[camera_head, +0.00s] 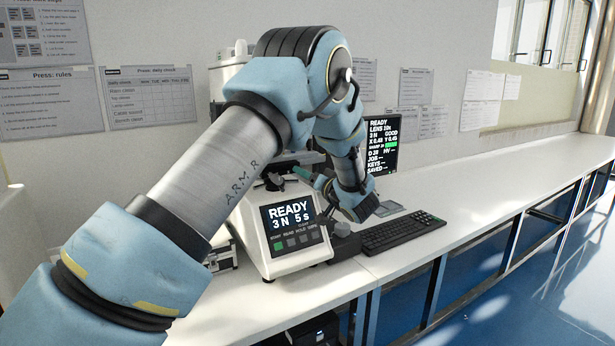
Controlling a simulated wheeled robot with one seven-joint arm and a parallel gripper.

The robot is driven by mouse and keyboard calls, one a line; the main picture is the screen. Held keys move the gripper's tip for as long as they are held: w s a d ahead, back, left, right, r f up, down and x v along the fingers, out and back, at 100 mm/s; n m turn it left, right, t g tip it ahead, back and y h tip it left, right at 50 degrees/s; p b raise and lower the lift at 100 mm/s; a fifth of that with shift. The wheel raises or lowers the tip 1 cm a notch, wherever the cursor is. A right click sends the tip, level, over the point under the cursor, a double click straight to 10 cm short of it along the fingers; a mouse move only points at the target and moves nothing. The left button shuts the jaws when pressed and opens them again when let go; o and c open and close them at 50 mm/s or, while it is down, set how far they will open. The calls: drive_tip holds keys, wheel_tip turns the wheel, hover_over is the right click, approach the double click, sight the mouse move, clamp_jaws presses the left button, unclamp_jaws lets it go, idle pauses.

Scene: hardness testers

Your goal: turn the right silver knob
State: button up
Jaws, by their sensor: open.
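A cream hardness tester (256,252) stands on the white bench, with a lit screen (288,214) reading "READY 3 N 5 s" and a row of small keys below it. A grey, rounded knob-like part (342,229) shows at the tester's right side, low and close to the bench. I cannot tell for sure whether it is the right silver knob. My gripper (361,208) is at the end of my arm, pointing down just above and right of that part. It is open and seems empty; its fingertips are small and partly hidden. Contact with the knob cannot be told.
A black keyboard (402,232) lies right of the tester. A dark monitor (381,143) with "READY" text stands behind my wrist. My arm hides much of the tester's upper part. The white bench (500,161) is clear towards the right.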

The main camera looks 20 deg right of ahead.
drive_tip(key=shift+s, duration=0.1)
drive_tip(key=s+b, duration=0.4)
drive_tip(key=s, duration=0.6)
drive_tip(key=shift+s+d, duration=0.3)
drive_tip(key=shift+d, duration=0.15)
